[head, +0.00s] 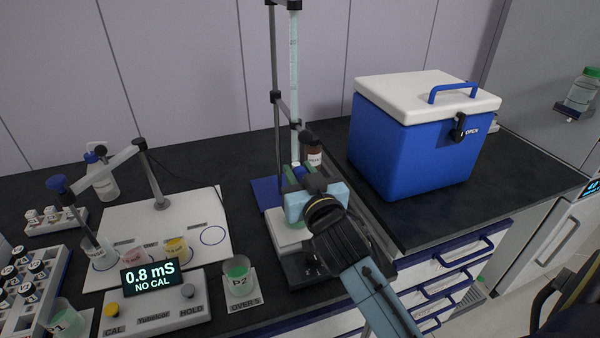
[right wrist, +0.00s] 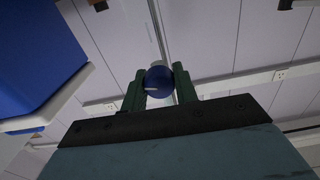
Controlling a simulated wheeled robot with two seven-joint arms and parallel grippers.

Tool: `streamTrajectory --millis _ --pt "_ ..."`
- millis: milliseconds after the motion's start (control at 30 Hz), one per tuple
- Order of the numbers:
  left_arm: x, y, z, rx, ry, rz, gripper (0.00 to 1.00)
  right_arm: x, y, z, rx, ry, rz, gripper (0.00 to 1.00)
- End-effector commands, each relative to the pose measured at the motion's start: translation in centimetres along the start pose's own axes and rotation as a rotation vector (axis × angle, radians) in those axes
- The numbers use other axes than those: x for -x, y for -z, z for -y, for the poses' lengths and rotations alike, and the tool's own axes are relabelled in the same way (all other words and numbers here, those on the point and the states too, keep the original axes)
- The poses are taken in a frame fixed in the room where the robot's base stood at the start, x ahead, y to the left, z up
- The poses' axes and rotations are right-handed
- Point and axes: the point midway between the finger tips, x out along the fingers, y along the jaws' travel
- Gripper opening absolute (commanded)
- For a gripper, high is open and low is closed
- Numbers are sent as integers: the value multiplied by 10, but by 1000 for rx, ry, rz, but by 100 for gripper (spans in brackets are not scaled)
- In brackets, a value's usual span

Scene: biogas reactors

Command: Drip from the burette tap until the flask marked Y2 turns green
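The burette (head: 294,75) is a clear vertical tube on a dark stand. My right gripper (head: 296,174) is at its lower end. In the right wrist view, its green fingers (right wrist: 158,88) are on both sides of the round blue tap knob (right wrist: 158,82), which has a white line, and seem to touch it. Below, a greenish vessel (head: 297,226) stands on a white plate, mostly hidden by my gripper; its mark cannot be read. A beaker of green liquid (head: 238,274), seemingly marked P2, stands on the "OVERS" card. I cannot make out a Y2 mark. My left gripper is not in view.
A blue cool box (head: 410,140) stands right of the burette. A meter (head: 150,282) reads 0.8 mS, NO CAL. Behind it, small cups and a jointed probe arm (head: 105,168) stand on a white board (head: 212,260). Vial racks (head: 38,285) are at the left.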

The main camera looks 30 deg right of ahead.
Motion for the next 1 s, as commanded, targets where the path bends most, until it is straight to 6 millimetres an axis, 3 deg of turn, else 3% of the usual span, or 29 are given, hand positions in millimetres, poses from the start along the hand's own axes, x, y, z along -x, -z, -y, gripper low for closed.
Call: streamTrajectory --millis 100,500,833,867,1000 --pt "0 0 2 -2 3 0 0 0 0 0 0 0 0 6" --pt "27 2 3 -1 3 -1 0 0 3 0 225 -1 1 6" --pt "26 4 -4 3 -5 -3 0 0 0 0 256 -1 -2 6" --pt "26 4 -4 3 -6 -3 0 0 0 0 256 -1 -2 30" --pt "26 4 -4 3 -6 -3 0 0 0 0 255 -1 -1 49"
